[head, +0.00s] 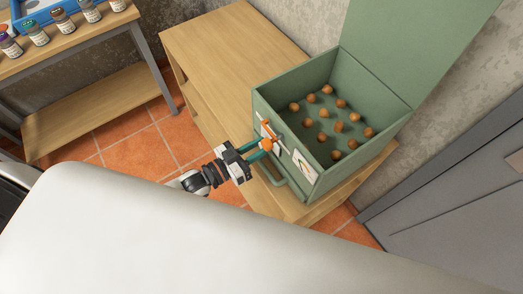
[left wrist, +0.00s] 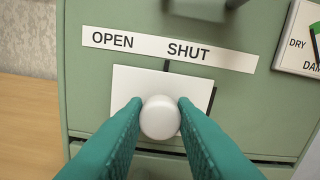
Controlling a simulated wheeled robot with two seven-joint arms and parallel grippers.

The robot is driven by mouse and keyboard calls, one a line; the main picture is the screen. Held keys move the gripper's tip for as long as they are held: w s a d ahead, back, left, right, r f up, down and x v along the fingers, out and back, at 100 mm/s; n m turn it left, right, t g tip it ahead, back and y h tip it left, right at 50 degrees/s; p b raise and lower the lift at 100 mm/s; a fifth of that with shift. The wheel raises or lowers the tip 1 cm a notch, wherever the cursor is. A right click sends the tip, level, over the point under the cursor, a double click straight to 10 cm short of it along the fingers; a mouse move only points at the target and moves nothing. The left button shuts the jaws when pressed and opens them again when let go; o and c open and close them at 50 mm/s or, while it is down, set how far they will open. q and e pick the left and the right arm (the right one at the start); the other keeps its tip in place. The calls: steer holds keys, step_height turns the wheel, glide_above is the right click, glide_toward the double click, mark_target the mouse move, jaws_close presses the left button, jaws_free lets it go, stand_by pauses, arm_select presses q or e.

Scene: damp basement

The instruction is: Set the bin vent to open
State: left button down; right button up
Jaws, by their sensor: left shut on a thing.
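The green bin (head: 318,170) stands on a wooden bench with its lid (head: 415,40) raised. The left wrist view shows its front (left wrist: 245,105) with a label strip (left wrist: 150,44) reading OPEN on the left and SHUT on the right. Below the strip is the white vent plate (left wrist: 140,80) with a round white knob (left wrist: 160,117). A short black mark stands above the plate, under the left part of SHUT. My left gripper (head: 264,147) is at the bin front, its teal fingers (left wrist: 160,122) shut on the knob from both sides. My right gripper is not in view.
Several round brown things (head: 339,126) lie in the bin. A wooden shelf unit (head: 225,50) carries the bin. Bottles (head: 38,36) stand on a table at left. A grey door (head: 450,190) is at right.

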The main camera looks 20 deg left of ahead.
arm_select(q)
steer(key=w+a, duration=0.1)
steer(key=a, duration=0.1)
steer(key=w+a, duration=0.2)
steer(key=shift+b, duration=0.35)
steer(key=c, duration=1.6)
jaws_free()
steer(key=o, duration=0.4)
steer(key=shift+o, duration=0.2)
